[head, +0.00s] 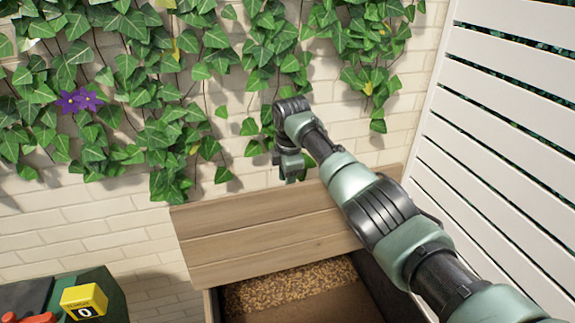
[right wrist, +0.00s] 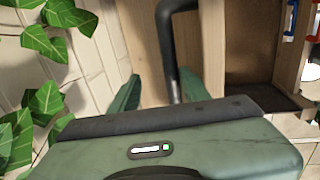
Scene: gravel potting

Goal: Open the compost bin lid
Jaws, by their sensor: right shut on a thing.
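The wooden compost bin lid (head: 265,232) is raised and tilted up near the brick wall in the head view. Below it the bin is open, and brown, crumbly compost (head: 285,288) shows inside. My right arm reaches across from the lower right to the lid's upper edge. In the right wrist view, my right gripper (right wrist: 160,92) is shut on the lid's dark bar handle (right wrist: 170,35), with a green finger on each side of it. The fingertips are hidden behind the lid in the head view. My left gripper is not in view.
A pale brick wall (head: 90,220) with hanging ivy (head: 150,90) stands behind the bin. A white slatted fence (head: 490,130) is on the right. A yellow block marked 0 (head: 84,301) sits at the lower left beside red-handled items (head: 40,318).

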